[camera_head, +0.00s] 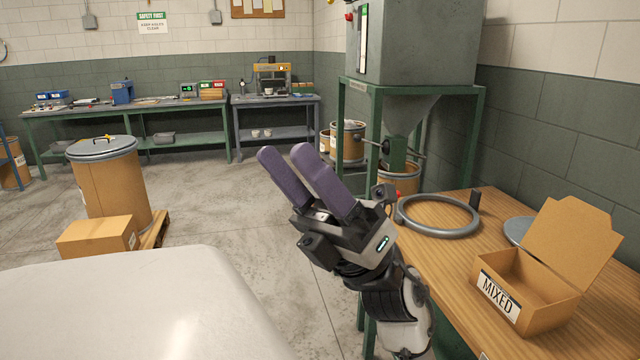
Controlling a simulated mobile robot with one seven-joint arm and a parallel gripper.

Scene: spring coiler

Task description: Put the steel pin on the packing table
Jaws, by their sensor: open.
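My gripper (285,153) is raised in the middle of the view, with its two purple fingers pointing up and to the left. It is open, with a narrow gap between the fingers, and nothing shows between them. A wooden-topped table (445,260) with green legs stands at the right, beside my arm. It looks like the packing table, though no label on it says so. I cannot make out a steel pin anywhere in this view.
On the wooden table are a grey ring (402,217), a small dark block (475,199), a grey disc (516,231) and an open box marked MIXED (530,283). A hopper (415,45) stands behind. A drum (110,185) and carton (97,238) are left. Workbenches (125,108) line the back.

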